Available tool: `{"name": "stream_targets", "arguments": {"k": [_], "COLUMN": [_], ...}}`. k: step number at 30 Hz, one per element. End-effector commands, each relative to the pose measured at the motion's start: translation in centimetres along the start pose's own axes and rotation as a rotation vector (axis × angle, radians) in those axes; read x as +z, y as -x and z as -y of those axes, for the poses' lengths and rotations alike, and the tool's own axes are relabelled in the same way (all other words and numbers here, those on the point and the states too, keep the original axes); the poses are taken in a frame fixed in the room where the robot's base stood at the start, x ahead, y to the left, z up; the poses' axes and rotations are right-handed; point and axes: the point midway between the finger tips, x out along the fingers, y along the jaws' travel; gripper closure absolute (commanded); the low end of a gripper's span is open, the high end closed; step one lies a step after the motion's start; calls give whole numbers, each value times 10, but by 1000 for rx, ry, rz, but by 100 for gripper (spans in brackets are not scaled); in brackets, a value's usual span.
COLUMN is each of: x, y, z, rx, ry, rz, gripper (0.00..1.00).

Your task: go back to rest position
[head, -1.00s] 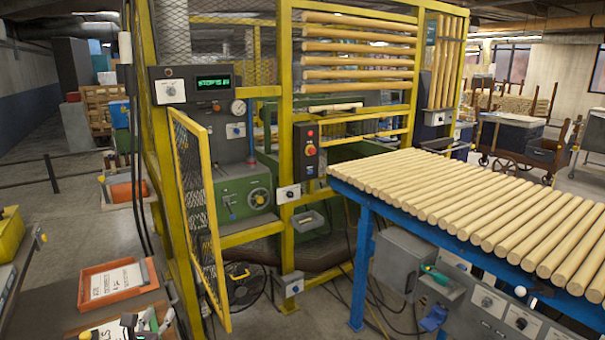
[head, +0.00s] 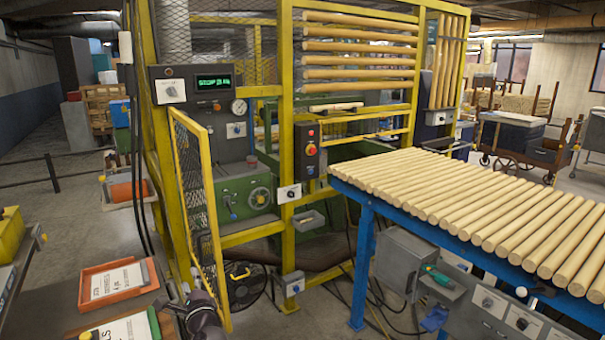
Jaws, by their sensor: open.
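The dark end of my arm with my gripper (head: 186,302) shows at the bottom of the head view, left of centre. It is just in front of the foot of the yellow mesh gate (head: 197,200). It is seen partly and at a slant, and its fingers are hard to make out. The jaws are open and I see nothing held in them. The lower part of the arm is cut off by the picture's edge.
The yellow cage (head: 285,150) stands ahead. A blue-framed table (head: 360,270) bearing several wooden rods fills the right. Floor shows at far left.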

Motion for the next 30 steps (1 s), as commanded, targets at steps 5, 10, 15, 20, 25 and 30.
{"name": "stream_targets", "arguments": {"k": [5,10,15,20,25,30], "x": [-36,-77,-125,-175,-232,-286], "y": [1,10,28,55,95,145], "z": [2,-1,-4,-5,-2,7], "rx": [137,294,473,662,889,1137], "ry": [267,510,745,938,1105,1220], "rz": [49,86,121,153,191,240], "gripper": [46,46,46,46,46,46]}}
